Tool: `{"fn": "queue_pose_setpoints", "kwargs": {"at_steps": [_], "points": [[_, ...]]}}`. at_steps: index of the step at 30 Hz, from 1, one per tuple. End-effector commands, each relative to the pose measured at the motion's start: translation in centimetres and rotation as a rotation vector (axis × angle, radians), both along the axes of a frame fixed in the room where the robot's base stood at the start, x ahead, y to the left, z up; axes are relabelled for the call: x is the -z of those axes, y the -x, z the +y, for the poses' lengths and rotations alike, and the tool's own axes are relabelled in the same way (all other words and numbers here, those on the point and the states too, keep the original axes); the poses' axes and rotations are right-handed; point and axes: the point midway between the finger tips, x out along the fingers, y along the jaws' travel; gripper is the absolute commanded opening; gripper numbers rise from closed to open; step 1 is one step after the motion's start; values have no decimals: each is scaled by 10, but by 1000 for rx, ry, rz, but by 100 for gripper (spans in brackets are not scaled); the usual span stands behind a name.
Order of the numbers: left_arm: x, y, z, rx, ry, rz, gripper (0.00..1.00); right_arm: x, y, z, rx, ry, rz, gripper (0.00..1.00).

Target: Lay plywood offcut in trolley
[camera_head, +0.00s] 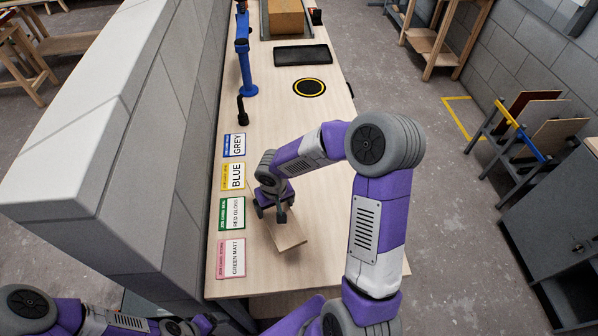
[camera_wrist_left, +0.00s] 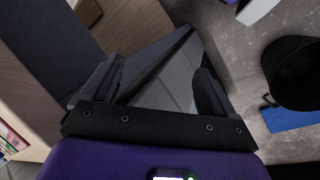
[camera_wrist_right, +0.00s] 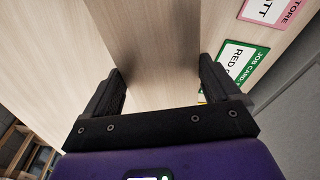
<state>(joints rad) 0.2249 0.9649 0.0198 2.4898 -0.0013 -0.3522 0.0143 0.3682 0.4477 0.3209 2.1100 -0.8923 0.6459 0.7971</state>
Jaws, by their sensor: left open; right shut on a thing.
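The plywood offcut (camera_head: 287,232) is a small pale wooden board at the near part of the workbench. My right gripper (camera_head: 271,211) is shut on it from above, and I cannot tell whether it touches the bench top. In the right wrist view the offcut (camera_wrist_right: 153,45) runs between the two fingers. The likely trolley (camera_head: 507,137) is a dark-framed rack on the floor at the right, with several slanted panels and yellow and blue bars. My left gripper (camera_wrist_left: 158,85) is open and empty, away from the bench top.
The workbench (camera_head: 320,190) carries colour job cards along its left edge, including a red gloss card (camera_head: 232,214). A blue clamp-like stand (camera_head: 245,70), a black tray (camera_head: 302,55) and a yellow-ringed disc (camera_head: 309,87) are farther back. A grey cabinet (camera_head: 555,215) stands right; floor between is clear.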

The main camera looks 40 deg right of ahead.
Motion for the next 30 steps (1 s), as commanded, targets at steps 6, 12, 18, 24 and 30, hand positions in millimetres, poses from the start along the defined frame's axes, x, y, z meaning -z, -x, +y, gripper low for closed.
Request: {"fn": "queue_pose_setpoints", "kwargs": {"at_steps": [6, 12, 18, 24, 30], "points": [[-37, 1, 0, 0, 0, 1, 100, -38, -11, -93, 245, 4, -2, 45], [-44, 0, 0, 0, 0, 1, 100, -40, -10, -130, 336, 5, -2, 45], [-39, 0, 0, 0, 0, 1, 100, 0, -9, -132, 339, 5, 1, 45], [-37, 0, 0, 0, 0, 1, 100, 20, -9, -131, 340, 5, -2, 45], [-34, 0, 0, 0, 0, 1, 100, 48, -9, -131, 340, 4, -2, 45]]}}
